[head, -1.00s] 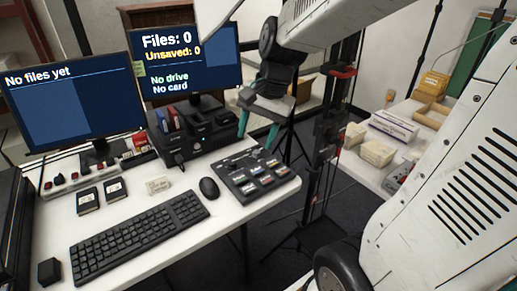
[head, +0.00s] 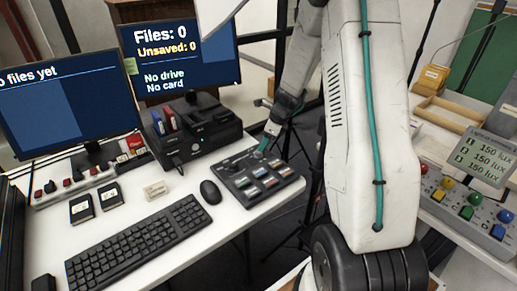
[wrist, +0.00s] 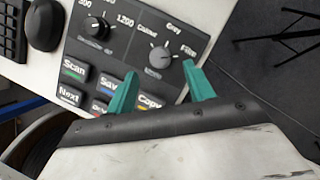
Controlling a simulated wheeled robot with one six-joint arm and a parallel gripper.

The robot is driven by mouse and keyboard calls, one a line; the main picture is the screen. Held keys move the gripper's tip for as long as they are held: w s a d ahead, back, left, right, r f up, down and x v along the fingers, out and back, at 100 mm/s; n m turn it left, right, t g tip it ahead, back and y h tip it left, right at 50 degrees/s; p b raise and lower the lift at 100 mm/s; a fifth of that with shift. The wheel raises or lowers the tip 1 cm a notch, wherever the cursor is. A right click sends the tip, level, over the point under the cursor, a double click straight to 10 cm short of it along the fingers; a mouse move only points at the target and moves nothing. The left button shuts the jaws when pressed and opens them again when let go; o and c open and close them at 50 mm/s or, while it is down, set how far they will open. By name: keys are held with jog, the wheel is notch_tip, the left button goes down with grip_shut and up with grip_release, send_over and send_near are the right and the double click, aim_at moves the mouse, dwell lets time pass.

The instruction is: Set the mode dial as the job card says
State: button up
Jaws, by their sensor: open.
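The grey control panel (head: 232,187) lies on the desk, right of the mouse. In the wrist view the mode dial (wrist: 162,57) is a round grey knob with Colour, Grey and Film printed around it; its exact setting is hard to tell. My gripper (wrist: 159,70) is open, its teal fingertips on either side of the dial's near edge. I cannot tell whether they touch it. In the head view my gripper (head: 268,143) is at the panel's back edge. A small cream card (head: 157,190) lies left of the mouse; its writing is too small to read.
A second dial (wrist: 101,24), marked 600 and 1200, sits left of the mode dial. Several buttons, including Scan (wrist: 74,68), lie in front, partly behind my fingers. The keyboard (head: 135,240) and mouse (head: 210,192) are to the left. A lux console (head: 470,195) stands right.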

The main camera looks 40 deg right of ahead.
aim_at(258, 154)
jog(key=x, duration=0.5)
jog(key=shift+f, duration=0.1)
jog(key=c, duration=1)
jog(key=shift+o, duration=0.2)
